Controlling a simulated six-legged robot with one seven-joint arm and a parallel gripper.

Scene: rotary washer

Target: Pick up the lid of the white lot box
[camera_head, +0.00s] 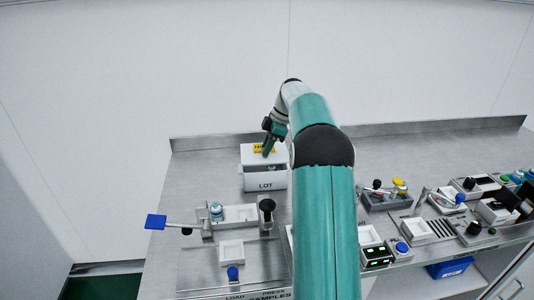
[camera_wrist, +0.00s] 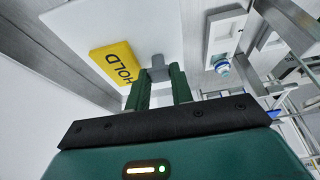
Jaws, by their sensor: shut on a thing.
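The white lot box (camera_head: 265,181), marked LOT on its front, stands at the back left of the steel bench. Its flat white lid (camera_head: 249,159) has a yellow label; in the wrist view the lid (camera_wrist: 136,25) shows with the yellow HOLD label (camera_wrist: 113,64) and a grey knob (camera_wrist: 158,66). My gripper (camera_head: 267,150) is above the lid, pointing down. In the wrist view its green fingers (camera_wrist: 159,76) are shut on the lid's knob.
A white tray (camera_head: 231,249) lies nearer. Several devices crowd the right. The back wall is close behind the box.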

